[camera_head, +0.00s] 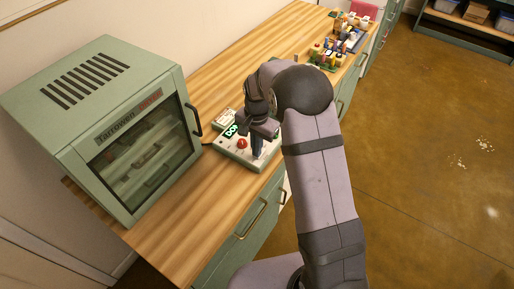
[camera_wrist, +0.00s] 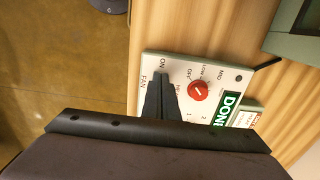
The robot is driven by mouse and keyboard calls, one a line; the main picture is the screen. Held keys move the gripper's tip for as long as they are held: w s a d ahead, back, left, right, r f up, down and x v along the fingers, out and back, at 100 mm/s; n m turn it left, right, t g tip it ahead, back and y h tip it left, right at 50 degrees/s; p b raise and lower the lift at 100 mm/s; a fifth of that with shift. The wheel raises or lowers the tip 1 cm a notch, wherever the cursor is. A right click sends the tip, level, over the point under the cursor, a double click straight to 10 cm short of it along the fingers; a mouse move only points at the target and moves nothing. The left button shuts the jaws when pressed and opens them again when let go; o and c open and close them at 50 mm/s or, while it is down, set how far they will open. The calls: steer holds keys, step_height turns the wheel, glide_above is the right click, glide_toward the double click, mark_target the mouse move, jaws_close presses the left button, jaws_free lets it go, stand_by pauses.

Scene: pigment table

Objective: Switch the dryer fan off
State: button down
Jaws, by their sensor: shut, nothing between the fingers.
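The control panel (camera_head: 229,152) is a pale box with green edges on the wooden counter, right of the green dryer cabinet (camera_head: 88,92). In the wrist view the panel (camera_wrist: 219,75) carries a red knob (camera_wrist: 198,91) with OFF, LOW and MID marks, a green DONE display (camera_wrist: 229,110), and ON and FAN lettering. My gripper (camera_head: 257,152) is shut and empty, pointing down over the panel. In the wrist view its fingertips (camera_wrist: 161,77) are beside the ON and FAN lettering, left of the knob. They hide the fan switch; I cannot tell its position or whether they touch it.
The cabinet's glass door is shut, with a dark handle (camera_head: 194,120). Small coloured items (camera_head: 322,55) stand at the counter's far end. The counter (camera_head: 215,85) is clear between them and the cabinet. Drawers line the counter's front.

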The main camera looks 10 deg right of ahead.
steer(key=shift+s+f, duration=0.1)
steer(key=shift+f, duration=0.05)
steer(key=shift+w+d+p, duration=0.5)
steer(key=shift+w+d, duration=0.05)
steer(key=shift+w, duration=0.1)
steer(key=shift+r, duration=0.25)
step_height(320, 180, up, 4)
steer(key=p, duration=0.3)
steer(key=shift+w+r, duration=0.1)
steer(key=shift+r, duration=0.3)
step_height(320, 180, up, 9)
steer(key=b, duration=0.3)
